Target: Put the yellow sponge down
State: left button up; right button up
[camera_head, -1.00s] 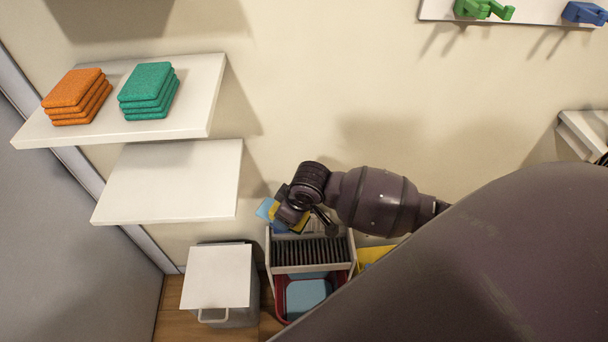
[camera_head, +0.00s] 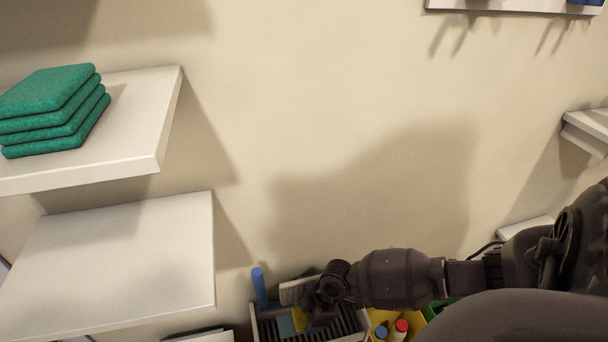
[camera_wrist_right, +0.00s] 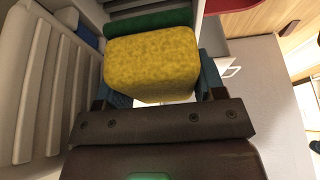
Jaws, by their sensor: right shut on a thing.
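The yellow sponge (camera_wrist_right: 150,62) is held between the fingers of my right gripper (camera_wrist_right: 160,88) in the right wrist view. In the head view the right gripper (camera_head: 318,312) is low, over a slatted rack (camera_head: 262,330), and mostly hides the sponge (camera_head: 300,318). A blue-teal piece (camera_head: 285,322) shows beside the sponge. I cannot tell whether the sponge touches the rack. A green block (camera_wrist_right: 150,20) lies just beyond the sponge in the wrist view. My left gripper is not in view.
A yellow bin (camera_head: 378,316) with bottles stands right of the rack. A blue handle (camera_head: 258,287) rises at the rack's left. A white shelf with green cloths (camera_head: 50,105) hangs above an empty lower shelf (camera_head: 120,265) at left. A ribbed light panel (camera_wrist_right: 45,85) is close left in the wrist view.

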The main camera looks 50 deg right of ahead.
jog(key=shift+s+f+b, duration=0.1)
jog(key=shift+f+b, duration=0.25)
jog(key=shift+f, duration=0.3)
notch_tip(320, 180, down, 4)
jog(key=shift+s+r+b, duration=0.1)
jog(key=shift+r+b, duration=0.15)
jog(key=shift+b, duration=0.75)
jog(key=shift+f+b, duration=0.55)
jog(key=shift+f, duration=0.25)
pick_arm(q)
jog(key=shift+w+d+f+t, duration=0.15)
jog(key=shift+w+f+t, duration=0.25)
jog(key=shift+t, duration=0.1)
pick_arm(e)
jog(key=shift+w+f, duration=0.15)
jog(key=shift+w, duration=0.05)
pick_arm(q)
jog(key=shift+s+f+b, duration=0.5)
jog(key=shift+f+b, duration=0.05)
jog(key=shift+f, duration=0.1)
pick_arm(e)
jog(key=shift+f, duration=0.65)
